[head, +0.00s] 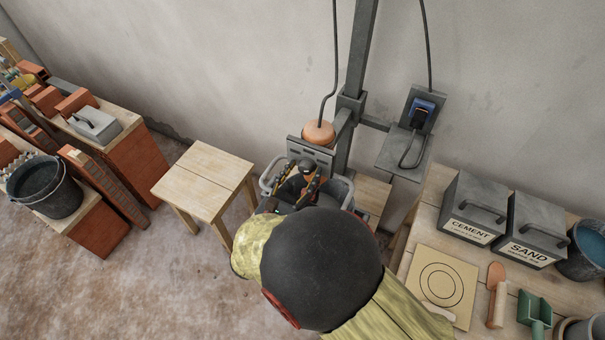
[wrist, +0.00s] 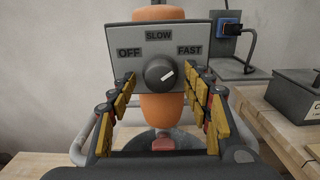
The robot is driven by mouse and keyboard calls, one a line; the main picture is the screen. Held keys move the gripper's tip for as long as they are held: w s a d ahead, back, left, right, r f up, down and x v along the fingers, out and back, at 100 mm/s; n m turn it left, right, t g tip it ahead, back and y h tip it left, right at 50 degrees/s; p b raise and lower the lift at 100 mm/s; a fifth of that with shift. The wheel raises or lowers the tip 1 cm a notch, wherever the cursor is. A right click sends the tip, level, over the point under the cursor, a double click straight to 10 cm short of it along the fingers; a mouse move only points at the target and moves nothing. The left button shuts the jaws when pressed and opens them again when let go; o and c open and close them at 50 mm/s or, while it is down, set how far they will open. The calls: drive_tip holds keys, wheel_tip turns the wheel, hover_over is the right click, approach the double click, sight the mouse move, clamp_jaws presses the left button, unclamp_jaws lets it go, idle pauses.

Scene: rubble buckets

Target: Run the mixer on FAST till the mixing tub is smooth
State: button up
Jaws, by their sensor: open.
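The mixer's grey control panel (wrist: 120,35) faces my gripper in the wrist view, marked OFF, SLOW and FAST. Its dark round knob (wrist: 155,82) has a white pointer slanting up and right, on the FAST side. My gripper (wrist: 160,77) is open, with its yellow-padded fingers on either side of the knob; whether they touch it I cannot tell. The orange mixer body (wrist: 160,108) shows below the panel, and its top shows in the head view (head: 318,132). The grey mixing tub (head: 268,178) stands beneath, largely hidden by my arm. I cannot make out its mix.
A wooden stool (head: 205,178) stands left of the tub. At right, a bench holds the cement box (head: 474,207), the sand box (head: 533,228), a ringed board (head: 437,283) and a green scoop (head: 535,312). A black bucket (head: 45,187) sits among bricks at left.

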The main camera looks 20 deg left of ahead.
drive_tip(key=shift+w, duration=0.1)
drive_tip(key=shift+c, duration=1)
drive_tip(key=c, duration=0.9)
drive_tip(key=shift+c, duration=0.2)
